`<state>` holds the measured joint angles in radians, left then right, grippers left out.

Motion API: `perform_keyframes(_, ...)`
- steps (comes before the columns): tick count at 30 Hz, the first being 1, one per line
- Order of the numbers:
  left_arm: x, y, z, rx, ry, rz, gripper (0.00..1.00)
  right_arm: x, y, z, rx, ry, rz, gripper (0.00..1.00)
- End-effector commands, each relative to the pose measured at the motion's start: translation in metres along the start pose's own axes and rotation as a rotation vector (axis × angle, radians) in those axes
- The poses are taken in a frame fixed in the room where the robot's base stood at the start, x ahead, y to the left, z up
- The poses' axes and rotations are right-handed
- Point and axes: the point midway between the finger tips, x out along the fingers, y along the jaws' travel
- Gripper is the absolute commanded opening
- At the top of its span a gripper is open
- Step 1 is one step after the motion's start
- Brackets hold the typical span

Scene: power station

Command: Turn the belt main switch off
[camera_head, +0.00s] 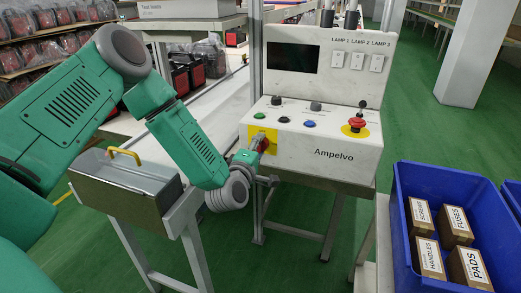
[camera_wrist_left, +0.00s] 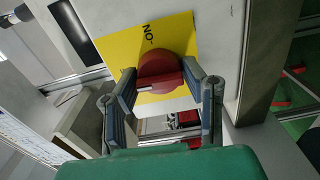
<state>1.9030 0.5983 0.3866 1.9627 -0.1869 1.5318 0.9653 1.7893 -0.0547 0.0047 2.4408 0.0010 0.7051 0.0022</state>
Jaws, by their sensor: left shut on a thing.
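The belt main switch is a red rotary knob (camera_head: 264,144) on a yellow plate (camera_head: 257,134) at the left of the control box front. In the left wrist view the red knob (camera_wrist_left: 160,70) sits on the yellow plate (camera_wrist_left: 120,48), where "NO" letters show beside it. My left gripper (camera_head: 258,150) is at the knob, and in the wrist view its two fingers (camera_wrist_left: 168,92) are shut on the knob's red handle from both sides. My right gripper is not in view.
The control box (camera_head: 335,155) carries buttons, a red emergency stop (camera_head: 355,122) and lamp switches (camera_head: 357,61). A metal box with a yellow handle (camera_head: 125,154) stands left, below my arm. A blue crate (camera_head: 402,235) with labelled cartons stands right.

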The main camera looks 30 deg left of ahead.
Motion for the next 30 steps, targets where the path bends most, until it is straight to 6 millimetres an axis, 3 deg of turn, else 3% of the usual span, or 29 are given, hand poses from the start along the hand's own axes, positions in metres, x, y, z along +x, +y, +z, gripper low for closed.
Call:
perform_keyframes(20, -0.0015, -0.0059, -0.0041, -0.062, 0.009, -0.012, 0.09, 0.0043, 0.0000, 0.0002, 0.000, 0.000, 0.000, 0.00)
perform_keyframes(21, -0.0015, -0.0060, -0.0041, -0.062, 0.009, -0.012, 0.41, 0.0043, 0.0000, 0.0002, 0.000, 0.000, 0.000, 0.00)
perform_keyframes(23, -0.0014, -0.0057, -0.0038, -0.062, 0.008, -0.011, 0.56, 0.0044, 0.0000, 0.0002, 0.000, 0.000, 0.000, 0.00)
perform_keyframes(30, -0.0003, -0.0036, -0.0016, -0.064, 0.004, -0.007, 0.56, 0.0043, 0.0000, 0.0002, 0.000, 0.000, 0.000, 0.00)
